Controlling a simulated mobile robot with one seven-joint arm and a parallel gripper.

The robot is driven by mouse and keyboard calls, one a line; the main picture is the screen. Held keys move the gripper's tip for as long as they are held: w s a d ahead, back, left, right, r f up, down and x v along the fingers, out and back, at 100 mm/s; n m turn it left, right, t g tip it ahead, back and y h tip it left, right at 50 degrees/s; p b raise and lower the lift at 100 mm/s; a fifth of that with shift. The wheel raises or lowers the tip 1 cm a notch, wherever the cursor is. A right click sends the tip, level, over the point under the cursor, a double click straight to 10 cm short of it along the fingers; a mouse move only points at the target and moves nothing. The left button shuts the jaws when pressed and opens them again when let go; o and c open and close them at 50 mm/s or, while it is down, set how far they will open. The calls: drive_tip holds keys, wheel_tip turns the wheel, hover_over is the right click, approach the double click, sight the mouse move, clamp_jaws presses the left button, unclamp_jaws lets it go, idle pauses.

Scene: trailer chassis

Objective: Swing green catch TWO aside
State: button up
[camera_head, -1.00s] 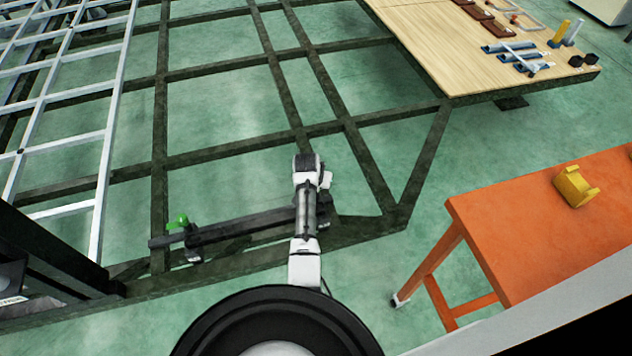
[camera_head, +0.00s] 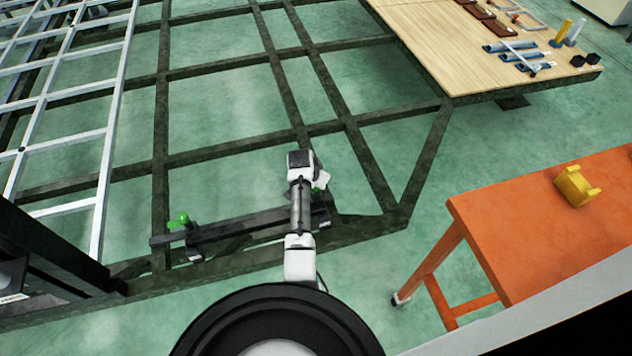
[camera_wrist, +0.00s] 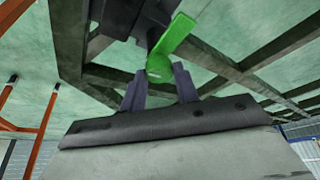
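A green catch (camera_wrist: 178,38) shows in the wrist view, a flat bar with a rounded near end, beside dark metal parts. My gripper (camera_wrist: 160,74) has its two fingers apart, and the rounded end shows between and just beyond the tips. I cannot tell whether they touch it. In the head view my arm hides the gripper, and a bit of green (camera_head: 327,194) shows beside my wrist at the right end of a dark bar (camera_head: 250,222). Another green catch (camera_head: 179,220) stands at that bar's left end. I can read no number on either catch.
The dark chassis frame (camera_head: 210,150) spreads over the green floor. A white ladder-like frame (camera_head: 78,135) lies at the left. An orange table (camera_head: 530,225) with a yellow part (camera_head: 575,186) stands at the right. A wooden deck (camera_head: 445,45) holds several parts at the back right.

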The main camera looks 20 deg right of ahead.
drive_tip(key=o, duration=0.4)
drive_tip(key=b+v, duration=0.1)
drive_tip(key=v, duration=1.2)
drive_tip(key=shift+s+a+r, duration=0.1)
drive_tip(key=shift+a+r, duration=0.1)
drive_tip(key=shift+r, duration=0.15)
